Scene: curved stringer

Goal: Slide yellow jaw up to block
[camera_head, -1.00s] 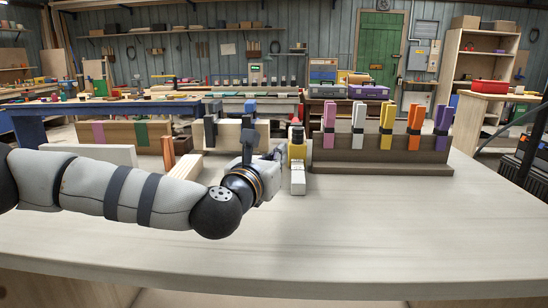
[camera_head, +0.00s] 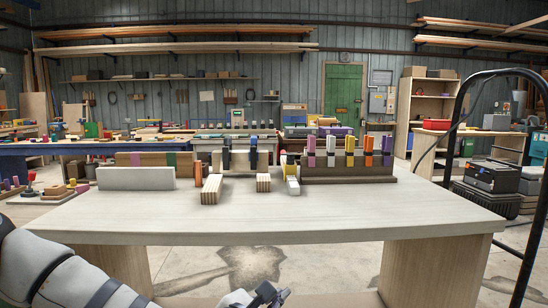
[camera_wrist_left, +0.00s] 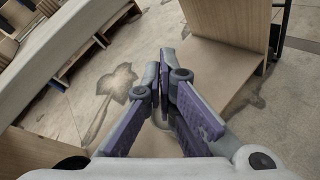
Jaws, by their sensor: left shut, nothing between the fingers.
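My left gripper (camera_head: 276,297) is low at the bottom edge of the head view, in front of the bench and well away from the yellow part. In the left wrist view its purple-sided fingers (camera_wrist_left: 163,88) are shut and empty above the floor. My right gripper is out of view.
Two striped wooden blocks (camera_head: 211,189) (camera_head: 263,183) and a white board (camera_head: 136,179) are on the bench. The front of the benchtop (camera_head: 300,216) is clear.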

